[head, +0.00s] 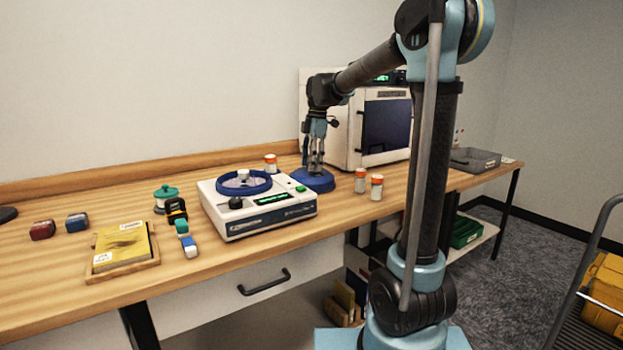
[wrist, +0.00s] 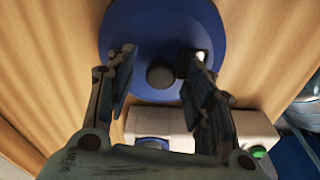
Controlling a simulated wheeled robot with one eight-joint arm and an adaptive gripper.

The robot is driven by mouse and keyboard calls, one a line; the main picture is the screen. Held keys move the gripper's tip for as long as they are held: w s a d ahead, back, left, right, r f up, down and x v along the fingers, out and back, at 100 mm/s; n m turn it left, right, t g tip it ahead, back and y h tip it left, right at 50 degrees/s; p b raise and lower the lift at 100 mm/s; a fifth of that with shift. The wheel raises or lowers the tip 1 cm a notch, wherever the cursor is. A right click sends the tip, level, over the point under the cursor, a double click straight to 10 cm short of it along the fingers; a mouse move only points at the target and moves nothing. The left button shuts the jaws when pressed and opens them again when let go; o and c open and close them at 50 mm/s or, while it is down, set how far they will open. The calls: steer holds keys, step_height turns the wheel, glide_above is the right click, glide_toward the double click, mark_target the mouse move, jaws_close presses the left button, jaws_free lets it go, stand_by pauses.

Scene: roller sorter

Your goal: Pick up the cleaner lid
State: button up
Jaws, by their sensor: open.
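The cleaner lid (head: 322,184) is a blue disc lying on the wooden table just right of the white cleaner. My gripper (head: 314,168) points down directly over the lid. In the wrist view my gripper (wrist: 160,60) is open and empty, with one finger on each side of the knob. I cannot tell how far the fingertips are above the disc. The white cleaner (head: 262,218) has a blue ring around its open top.
Orange-capped jars (head: 376,188) stand right of the lid, and another (head: 271,163) stands behind the cleaner. A white oven-like box (head: 385,128) stands behind my gripper. A yellow pad on a wooden tray (head: 140,270) and small coloured blocks lie to the left.

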jaws_close()
